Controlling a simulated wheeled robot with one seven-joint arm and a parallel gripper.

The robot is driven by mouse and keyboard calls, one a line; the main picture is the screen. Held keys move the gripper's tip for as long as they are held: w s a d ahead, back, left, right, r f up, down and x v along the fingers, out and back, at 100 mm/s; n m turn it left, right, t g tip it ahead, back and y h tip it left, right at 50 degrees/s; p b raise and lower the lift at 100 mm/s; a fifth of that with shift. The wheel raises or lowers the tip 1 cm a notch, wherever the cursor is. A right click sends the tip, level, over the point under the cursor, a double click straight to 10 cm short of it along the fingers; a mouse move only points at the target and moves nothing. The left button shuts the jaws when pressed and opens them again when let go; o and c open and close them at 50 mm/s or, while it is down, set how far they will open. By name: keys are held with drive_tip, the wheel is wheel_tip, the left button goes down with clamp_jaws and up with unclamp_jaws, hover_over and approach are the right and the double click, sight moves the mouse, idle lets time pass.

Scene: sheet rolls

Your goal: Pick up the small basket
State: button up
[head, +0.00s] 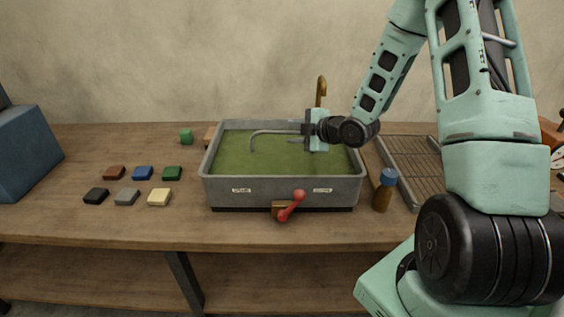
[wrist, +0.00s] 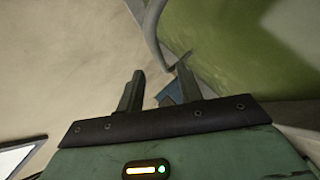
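I cannot make out a small basket for certain in either view. A grey tub (head: 283,191) holding green liquid or lining stands mid-table, and a thin bent grey rod (head: 275,132) shows over it, left of my gripper (head: 298,137). I cannot tell whether the rod touches my gripper or belongs to a basket. In the wrist view my gripper (wrist: 160,72) has its two dark fingers apart. Part of a blue thing (wrist: 168,93) shows between them, seemingly beyond; I cannot tell what it is.
A red lever (head: 290,205) is at the tub's front and a brass tap (head: 321,88) behind it. An amber bottle (head: 382,192) and a wire rack (head: 410,158) stand to the right. Several coloured blocks (head: 143,173) lie left, near a blue box (head: 22,150).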

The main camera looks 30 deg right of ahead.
sight(283, 132)
drive_tip(key=shift+p+x, duration=1.05)
drive_tip(key=shift+x, duration=1.95)
drive_tip(key=shift+s, duration=0.1)
clamp_jaws()
